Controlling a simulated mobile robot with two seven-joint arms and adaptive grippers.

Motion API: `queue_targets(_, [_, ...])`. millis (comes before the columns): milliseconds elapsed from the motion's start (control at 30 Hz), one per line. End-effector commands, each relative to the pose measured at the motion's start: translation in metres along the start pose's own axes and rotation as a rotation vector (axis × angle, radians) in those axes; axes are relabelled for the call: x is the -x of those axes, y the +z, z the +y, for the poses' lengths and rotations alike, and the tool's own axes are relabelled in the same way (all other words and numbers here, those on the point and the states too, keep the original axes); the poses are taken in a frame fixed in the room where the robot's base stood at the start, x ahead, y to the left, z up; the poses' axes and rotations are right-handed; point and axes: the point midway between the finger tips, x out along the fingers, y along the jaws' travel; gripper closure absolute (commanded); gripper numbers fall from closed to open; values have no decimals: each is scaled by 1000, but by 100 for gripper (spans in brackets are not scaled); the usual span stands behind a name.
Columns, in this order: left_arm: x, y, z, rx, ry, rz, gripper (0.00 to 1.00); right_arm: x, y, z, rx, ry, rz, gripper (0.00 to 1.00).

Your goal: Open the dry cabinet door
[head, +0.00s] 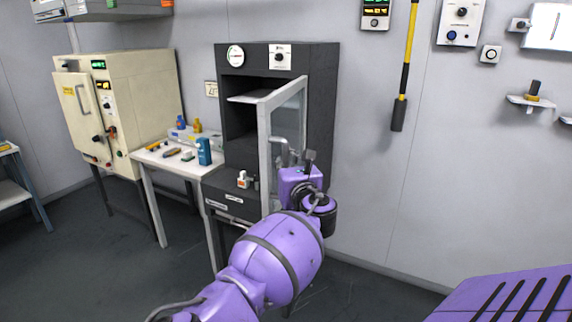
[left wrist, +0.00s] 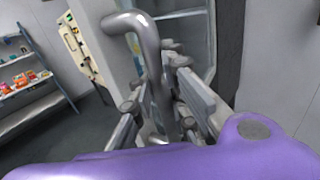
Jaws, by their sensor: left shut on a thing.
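The dry cabinet (head: 325,100) is dark, with a round gauge on top, and stands against the wall. Its glass door (head: 266,150) has a light grey frame and is swung partly open, out from the right side, so part of the dark inside shows. The bent grey door handle (head: 281,143) is on the door's face. My left gripper (head: 299,163) is at the handle. In the left wrist view, the handle (left wrist: 148,45) runs between the fingers of my left gripper (left wrist: 165,100), which is shut on it. My right gripper is not in view.
A small white table (head: 150,160) with bottles and tools stands left of the cabinet. A cream oven-like unit (head: 150,90) stands farther left. A yellow and black pole (head: 407,60) hangs on the wall at right. The floor before the cabinet looks clear.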

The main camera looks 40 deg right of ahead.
Motion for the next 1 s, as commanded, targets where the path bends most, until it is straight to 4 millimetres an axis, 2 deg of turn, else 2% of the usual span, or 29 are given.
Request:
queue_targets(33, [0, -9, 4, -1, 10, 13, 100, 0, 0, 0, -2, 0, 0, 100])
queue_targets(267, [0, -8, 3, -1, 8, 13, 100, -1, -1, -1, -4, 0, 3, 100])
queue_targets(300, [0, -8, 3, -1, 8, 13, 86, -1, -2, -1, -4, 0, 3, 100])
queue_targets(433, [0, -7, 2, 0, 6, 11, 69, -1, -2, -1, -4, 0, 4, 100])
queue_targets(467, [0, -6, 2, 0, 5, 9, 67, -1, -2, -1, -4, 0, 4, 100])
queue_targets(800, [1, -2, 0, 1, 0, 3, 67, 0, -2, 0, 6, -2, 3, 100])
queue_targets(1000, [14, -2, 0, 4, -2, 3, 67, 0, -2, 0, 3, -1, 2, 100])
